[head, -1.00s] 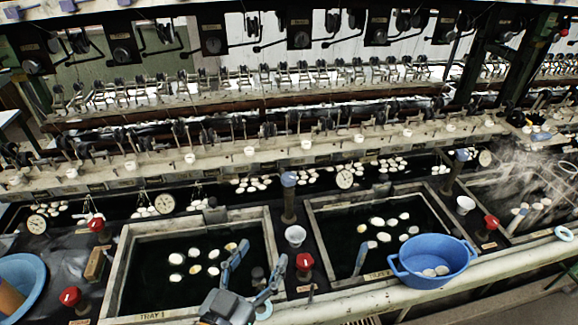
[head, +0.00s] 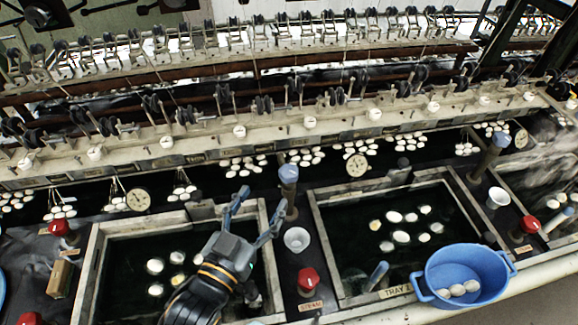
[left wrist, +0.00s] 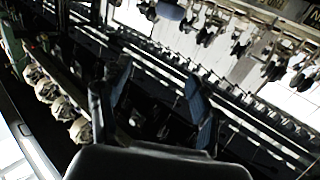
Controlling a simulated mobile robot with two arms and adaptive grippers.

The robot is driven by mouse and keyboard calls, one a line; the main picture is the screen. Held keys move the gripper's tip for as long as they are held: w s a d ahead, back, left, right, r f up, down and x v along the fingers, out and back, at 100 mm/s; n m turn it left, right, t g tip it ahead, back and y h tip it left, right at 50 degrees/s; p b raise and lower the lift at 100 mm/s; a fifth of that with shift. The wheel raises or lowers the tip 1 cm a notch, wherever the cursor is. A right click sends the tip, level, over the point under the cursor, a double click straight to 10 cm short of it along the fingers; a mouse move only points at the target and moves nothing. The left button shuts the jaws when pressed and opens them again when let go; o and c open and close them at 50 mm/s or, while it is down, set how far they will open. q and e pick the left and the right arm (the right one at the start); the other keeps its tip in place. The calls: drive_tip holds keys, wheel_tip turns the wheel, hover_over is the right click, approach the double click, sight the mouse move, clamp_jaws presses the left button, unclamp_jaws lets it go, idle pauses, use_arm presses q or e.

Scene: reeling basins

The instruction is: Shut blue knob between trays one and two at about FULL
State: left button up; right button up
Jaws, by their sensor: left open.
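The blue knob (head: 288,174) tops an upright post on the dark strip between tray one (head: 92,255) and tray two (head: 322,240). My left gripper (head: 262,200) is open and empty over the right part of tray one, its fingers pointing up the picture toward the knob's post. In the head view the fingertips are just left of and below the knob, apart from it. In the left wrist view my open gripper (left wrist: 158,72) has dark clutter behind it, and I cannot make out the knob there for sure. My right gripper is not in view.
A white cup (head: 297,240) and a red knob (head: 308,279) stand on the same strip, nearer the front. A blue basin (head: 465,272) sits at tray two's front right corner. A dial (head: 357,165) and a reeling rail (head: 240,145) lie behind.

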use_arm(q)
drive_tip(key=b, duration=0.5)
approach(285, 180)
drive_tip(key=s, duration=0.1)
drive_tip(key=p+x, duration=0.2)
drive_tip(key=x, duration=1.1)
drive_tip(key=shift+w+a+p, duration=0.1)
drive_tip(key=shift+w+p, duration=0.1)
drive_tip(key=shift+p, duration=0.1)
drive_tip(key=c, duration=1.2)
